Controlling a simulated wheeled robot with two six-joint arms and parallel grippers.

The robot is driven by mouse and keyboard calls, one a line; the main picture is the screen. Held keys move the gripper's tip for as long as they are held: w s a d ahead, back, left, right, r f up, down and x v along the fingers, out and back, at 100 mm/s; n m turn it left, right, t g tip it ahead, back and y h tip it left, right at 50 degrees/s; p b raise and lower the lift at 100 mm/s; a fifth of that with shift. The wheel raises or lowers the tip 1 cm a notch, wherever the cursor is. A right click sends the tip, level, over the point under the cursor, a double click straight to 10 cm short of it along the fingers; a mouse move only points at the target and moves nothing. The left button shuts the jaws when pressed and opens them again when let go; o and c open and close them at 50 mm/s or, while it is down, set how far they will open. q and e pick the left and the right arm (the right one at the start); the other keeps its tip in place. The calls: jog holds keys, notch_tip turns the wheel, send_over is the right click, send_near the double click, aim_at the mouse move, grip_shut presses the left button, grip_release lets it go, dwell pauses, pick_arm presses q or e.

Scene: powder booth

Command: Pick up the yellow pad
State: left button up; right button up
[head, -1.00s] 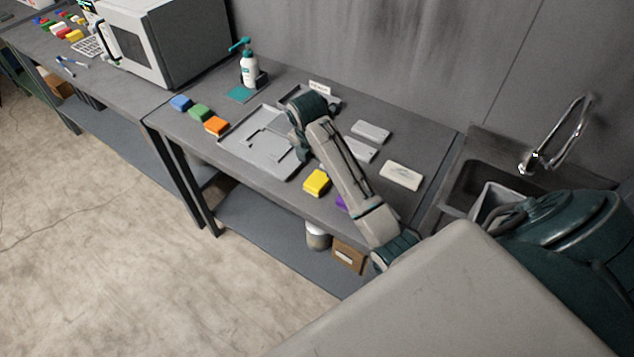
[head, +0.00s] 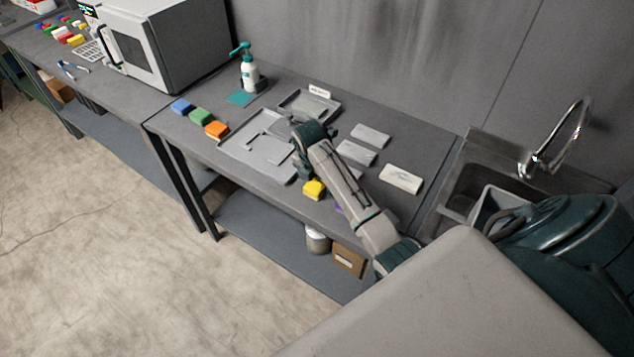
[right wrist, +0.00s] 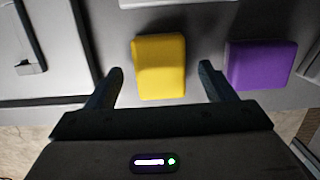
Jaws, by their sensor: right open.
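The yellow pad (head: 314,189) lies on the grey bench near its front edge, just right of the flat grey tray (head: 243,156). In the right wrist view the yellow pad (right wrist: 159,66) shows between and beyond the two fingertips. My right gripper (right wrist: 160,72) is open and empty, with space on both sides of the pad. In the head view my right arm reaches over the bench, and its wrist is just above and behind the pad; the fingers are hard to make out there. My left gripper is not in view.
A purple pad (right wrist: 261,64) lies close to the right of the yellow one. Blue (head: 181,106), green (head: 201,117) and orange (head: 217,130) pads line the bench's left part. Pale flat blocks (head: 400,178) lie to the right, near the sink (head: 470,185). A pump bottle (head: 249,74) stands at the back.

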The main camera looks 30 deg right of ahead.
jog(key=shift+w+d+f, duration=0.1)
jog(key=shift+f, duration=0.55)
jog(key=c, duration=1.2)
jog(key=shift+o, duration=0.2)
jog(key=shift+r, duration=0.1)
